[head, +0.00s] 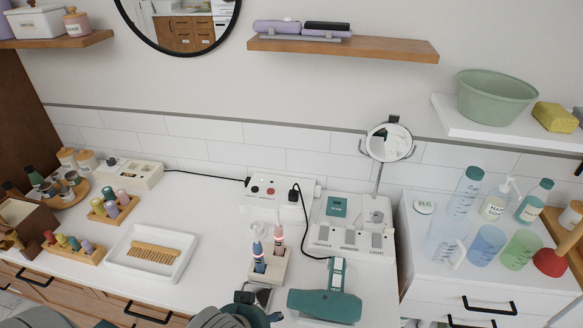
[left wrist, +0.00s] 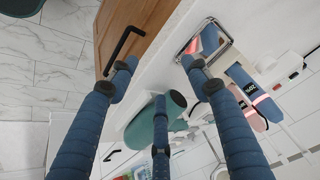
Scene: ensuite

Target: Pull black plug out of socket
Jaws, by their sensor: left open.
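A black plug (head: 294,194) sits at the right part of a white socket box (head: 268,194) against the back wall. Its black cord runs down to the teal hair dryer (head: 325,305). A second dark plug (head: 247,182) is at the box's left end, with a cord running left. My left gripper (head: 250,312) shows in part at the bottom of the head view, in front of the counter edge, well short of the socket box. In the left wrist view its blue fingers (left wrist: 160,78) are spread with nothing between them. My right gripper is out of view.
A holder with two electric toothbrushes (head: 270,262) stands between my left gripper and the socket box. A round mirror (head: 388,142) stands right. Cups and bottles (head: 487,243) are on the right cabinet.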

